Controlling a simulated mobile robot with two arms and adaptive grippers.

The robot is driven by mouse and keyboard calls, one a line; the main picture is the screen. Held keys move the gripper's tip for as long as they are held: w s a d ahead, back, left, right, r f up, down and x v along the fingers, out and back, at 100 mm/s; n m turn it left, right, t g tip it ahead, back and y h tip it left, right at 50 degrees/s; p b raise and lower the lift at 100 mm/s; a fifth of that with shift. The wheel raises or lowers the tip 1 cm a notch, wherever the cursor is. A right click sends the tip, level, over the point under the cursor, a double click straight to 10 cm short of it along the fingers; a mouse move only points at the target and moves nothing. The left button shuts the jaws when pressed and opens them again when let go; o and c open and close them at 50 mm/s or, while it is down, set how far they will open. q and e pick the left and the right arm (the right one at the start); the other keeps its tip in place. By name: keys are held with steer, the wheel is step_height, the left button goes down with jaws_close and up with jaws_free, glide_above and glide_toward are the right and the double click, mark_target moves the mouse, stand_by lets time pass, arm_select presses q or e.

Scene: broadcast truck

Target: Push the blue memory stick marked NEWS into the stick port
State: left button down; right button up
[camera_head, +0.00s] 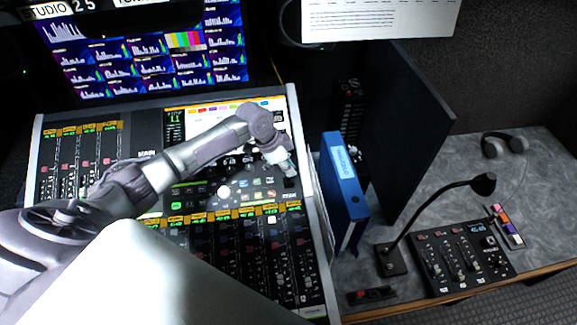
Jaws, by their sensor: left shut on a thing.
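My left arm reaches in from the left over the mixing console (38,190). My left gripper (284,164) is over the console's right part, near its right edge. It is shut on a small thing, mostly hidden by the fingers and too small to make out. I cannot make out the blue memory stick or its NEWS mark for certain. I cannot pick out the stick port with certainty either. My right gripper is not in view.
A blue binder (343,187) stands right of the console, beside a dark upright panel (412,120). Further right are a gooseneck microphone (440,196), a small mixer (462,260), a row of small coloured pieces (505,225) and headphones (504,144). Monitors (150,50) stand behind.

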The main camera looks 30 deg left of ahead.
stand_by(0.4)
arm_select(q)
steer(key=shift+f+b, duration=0.6)
steer(key=shift+f, duration=0.7)
steer(key=c, duration=1.1)
jaws_free()
steer(key=shift+c, duration=0.2)
steer(key=shift+r, duration=0.2)
steer(key=v, duration=1.1)
steer(key=shift+a+r, duration=0.15)
steer(key=shift+r, duration=0.15)
steer(key=shift+s+f, duration=0.1)
steer(key=shift+s, duration=0.05)
